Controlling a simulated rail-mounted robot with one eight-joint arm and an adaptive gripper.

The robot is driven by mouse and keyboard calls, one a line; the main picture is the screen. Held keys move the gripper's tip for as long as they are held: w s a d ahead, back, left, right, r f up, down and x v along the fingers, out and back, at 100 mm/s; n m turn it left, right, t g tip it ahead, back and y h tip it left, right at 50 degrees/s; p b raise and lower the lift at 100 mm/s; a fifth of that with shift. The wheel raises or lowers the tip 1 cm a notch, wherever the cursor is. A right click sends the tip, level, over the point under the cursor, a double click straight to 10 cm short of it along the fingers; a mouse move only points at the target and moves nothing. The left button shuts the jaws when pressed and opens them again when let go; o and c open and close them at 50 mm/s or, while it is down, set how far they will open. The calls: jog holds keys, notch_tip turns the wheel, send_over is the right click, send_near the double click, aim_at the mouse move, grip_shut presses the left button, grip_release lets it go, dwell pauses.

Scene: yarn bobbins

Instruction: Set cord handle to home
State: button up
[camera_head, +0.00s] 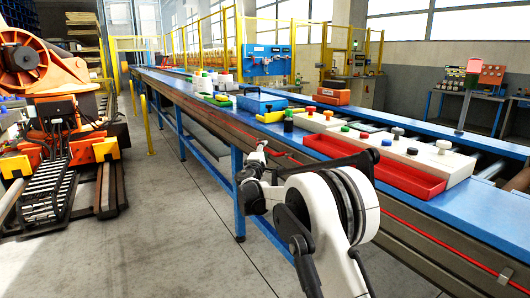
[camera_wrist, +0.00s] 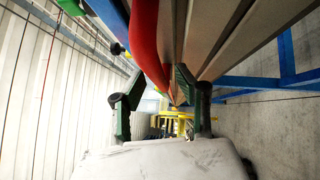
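A red cord (camera_head: 412,233) runs along the near side of the conveyor table. In the wrist view the red cord (camera_wrist: 146,42) looks thick and close, and passes between the fingers' tips. My gripper (camera_wrist: 160,80) has its two dark green fingers apart, one on each side of the cord; I see no clear contact. I cannot make out a separate handle on the cord.
The long blue-edged table (camera_head: 470,228) carries a red tray (camera_head: 375,172), a white panel with coloured knobs (camera_head: 405,150) and a blue box (camera_head: 262,102). A blue table leg (camera_head: 238,190) stands below my gripper. An orange robot (camera_head: 50,90) is at left; the floor between is clear.

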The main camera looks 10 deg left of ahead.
jog(key=shift+w+d+r, duration=0.1)
jog(key=shift+w, duration=0.35)
grip_shut()
jog(key=shift+d, duration=0.1)
